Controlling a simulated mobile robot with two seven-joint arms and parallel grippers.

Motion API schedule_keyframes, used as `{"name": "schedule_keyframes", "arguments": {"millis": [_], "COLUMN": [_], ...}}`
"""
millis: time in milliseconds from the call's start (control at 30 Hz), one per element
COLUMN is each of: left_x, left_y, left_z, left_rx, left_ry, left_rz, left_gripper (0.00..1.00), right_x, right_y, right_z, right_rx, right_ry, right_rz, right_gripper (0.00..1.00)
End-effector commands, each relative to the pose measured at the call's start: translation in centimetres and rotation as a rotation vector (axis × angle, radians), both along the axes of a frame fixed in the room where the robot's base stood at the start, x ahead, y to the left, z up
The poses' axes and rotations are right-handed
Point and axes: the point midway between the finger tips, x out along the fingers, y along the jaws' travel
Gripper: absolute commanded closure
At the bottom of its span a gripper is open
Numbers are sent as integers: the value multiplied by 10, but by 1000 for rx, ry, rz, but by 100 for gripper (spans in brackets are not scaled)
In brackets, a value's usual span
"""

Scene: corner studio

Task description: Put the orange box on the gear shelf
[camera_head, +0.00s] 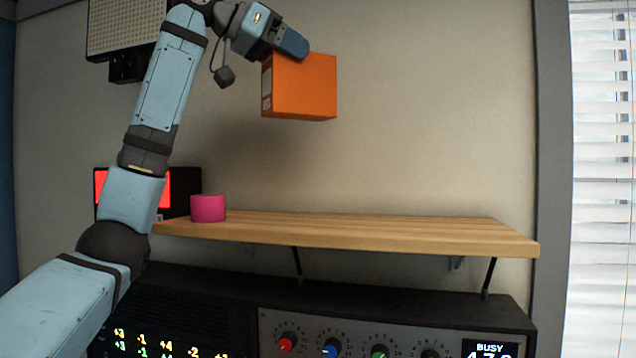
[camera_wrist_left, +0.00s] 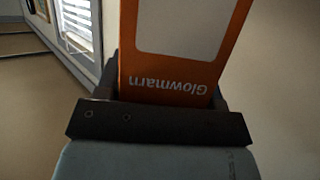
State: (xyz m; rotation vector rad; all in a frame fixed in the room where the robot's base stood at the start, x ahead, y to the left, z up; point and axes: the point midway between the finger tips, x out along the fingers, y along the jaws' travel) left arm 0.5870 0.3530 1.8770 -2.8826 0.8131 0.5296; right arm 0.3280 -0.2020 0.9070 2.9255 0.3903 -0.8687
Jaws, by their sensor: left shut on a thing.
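The orange box (camera_head: 305,88) hangs in the air above the wooden gear shelf (camera_head: 380,230), with a clear gap between them. My left gripper (camera_head: 292,46) is shut on the box at its top left corner. In the left wrist view the box (camera_wrist_left: 175,75) sits between the fingers of my left gripper (camera_wrist_left: 165,95), with a white panel and the upside-down word "Glowmarn" on its face. The box hides most of the fingertips. My right gripper does not show in either view.
A pink cylinder (camera_head: 208,208) stands at the shelf's left end. The middle and right of the shelf are bare. Below it is a dark console (camera_head: 400,290) with knobs and displays. A window with blinds (camera_head: 600,180) is at the right.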

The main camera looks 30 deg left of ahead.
Motion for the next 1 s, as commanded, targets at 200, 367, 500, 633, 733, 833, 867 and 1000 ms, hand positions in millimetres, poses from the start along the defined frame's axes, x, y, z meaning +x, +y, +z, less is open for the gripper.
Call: {"name": "schedule_keyframes", "arguments": {"millis": [200, 367, 500, 633, 733, 833, 867, 1000], "left_x": [1, 0, 0, 0, 0, 0, 0, 0], "left_y": [1, 1, 0, 0, 0, 0, 1, 0], "left_z": [-61, -103, -131, -144, -152, -167, -171, -183], "left_rx": [4, 4, 3, 1, 1, 2, 1, 1], "left_ry": [6, 6, 5, 3, 2, 5, 4, 3], "left_rz": [2, 1, -1, 0, -1, 0, 0, -1], "left_gripper": [82, 82, 82, 82, 82, 82, 82, 82], "right_x": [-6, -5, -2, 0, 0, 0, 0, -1], "right_y": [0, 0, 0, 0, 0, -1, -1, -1], "right_z": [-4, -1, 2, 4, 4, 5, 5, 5], "right_rx": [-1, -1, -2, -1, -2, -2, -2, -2], "right_ry": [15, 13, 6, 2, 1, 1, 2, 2], "right_rz": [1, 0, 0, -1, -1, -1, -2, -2], "right_gripper": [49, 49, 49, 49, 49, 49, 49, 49]}}
